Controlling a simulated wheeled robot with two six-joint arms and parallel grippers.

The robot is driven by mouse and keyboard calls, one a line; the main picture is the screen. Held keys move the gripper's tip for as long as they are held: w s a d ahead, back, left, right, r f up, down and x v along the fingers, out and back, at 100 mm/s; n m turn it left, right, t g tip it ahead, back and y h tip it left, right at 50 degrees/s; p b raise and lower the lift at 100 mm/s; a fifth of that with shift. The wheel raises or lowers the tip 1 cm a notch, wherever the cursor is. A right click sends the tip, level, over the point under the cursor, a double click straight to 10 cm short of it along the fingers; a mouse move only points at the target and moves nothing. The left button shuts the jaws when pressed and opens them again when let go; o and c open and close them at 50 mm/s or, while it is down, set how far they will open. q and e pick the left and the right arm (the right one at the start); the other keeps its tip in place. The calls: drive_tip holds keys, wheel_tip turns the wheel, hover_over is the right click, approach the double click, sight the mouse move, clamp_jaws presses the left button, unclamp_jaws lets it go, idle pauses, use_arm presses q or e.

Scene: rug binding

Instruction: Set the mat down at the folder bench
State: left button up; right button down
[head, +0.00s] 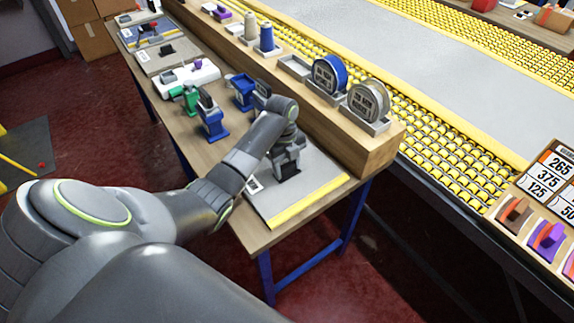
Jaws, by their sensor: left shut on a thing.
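The grey mat (318,180) has a yellow strip along its near edge and a pale label at its left. It lies flat over the near end of the wooden bench with blue legs (255,238), which appears to be the folder bench. My left gripper (287,172) is over the middle of the mat, shut on its dark grip. I cannot tell whether the mat rests on the top or is just above it. My arm hides part of the mat's left side. My right gripper is not in view.
Blue folder tools (211,120) and a green one (186,97) stand further along the bench. A wooden shelf with a blue reel (329,76) and a grey reel (368,98) borders the right, beside a yellow roller conveyor (440,140).

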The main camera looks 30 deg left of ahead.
use_arm(q)
drive_tip(key=o, duration=1.2)
drive_tip(key=shift+f, duration=0.1)
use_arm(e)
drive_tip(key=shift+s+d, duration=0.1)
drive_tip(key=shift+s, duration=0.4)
use_arm(q)
drive_tip(key=r, duration=0.7)
drive_tip(key=shift+w+a+b, duration=0.2)
drive_tip(key=shift+a+b, duration=0.2)
drive_tip(key=shift+a+r+p, duration=0.15)
drive_tip(key=shift+r+p, duration=1)
drive_tip(key=shift+r, duration=0.2)
drive_tip(key=shift+a+r+p, duration=0.1)
drive_tip(key=shift+r+p, duration=1)
drive_tip(key=shift+r, duration=0.2)
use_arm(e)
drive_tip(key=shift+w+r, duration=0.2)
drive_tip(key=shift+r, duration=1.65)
use_arm(q)
drive_tip(key=shift+w, duration=0.1)
